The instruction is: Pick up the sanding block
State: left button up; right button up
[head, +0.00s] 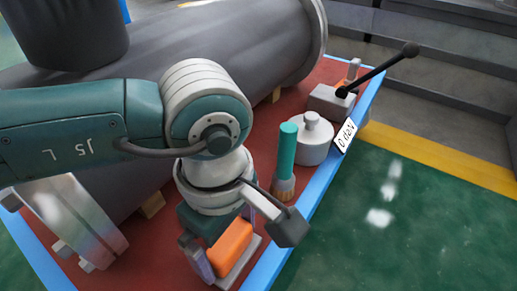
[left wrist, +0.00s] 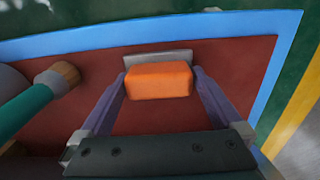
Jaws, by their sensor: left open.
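The sanding block is an orange block (head: 231,244) with a pale grey plate (head: 240,268) at its base, on the red surface near the blue edge. In the left wrist view the orange block (left wrist: 158,80) shows in the middle, with the grey plate (left wrist: 150,59) behind it. My left gripper (left wrist: 159,77) is open, with one purple finger on each side of the block. Small gaps seem to show between fingers and block; I cannot tell whether they touch. In the head view my left gripper (head: 226,253) partly hides the block. My right gripper is not in view.
A green-handled brush (head: 286,150) stands close beside my left wrist. Beyond it are a pale knobbed pot (head: 312,148) and a grey box (head: 332,103) with a black-knobbed lever. A large grey flanged shell (head: 185,48) fills the back. A blue rim (head: 318,192) edges the red surface.

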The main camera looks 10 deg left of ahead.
aim_at(228, 238)
pick_arm(q)
jog(key=shift+c, duration=0.2)
jog(key=shift+w, duration=0.1)
jog(key=shift+c, duration=0.7)
jog(key=c, duration=1)
jog(key=shift+o, duration=0.2)
jog(key=shift+r, duration=0.1)
notch_tip(228, 238, up, 20)
jog(key=p, duration=1.2)
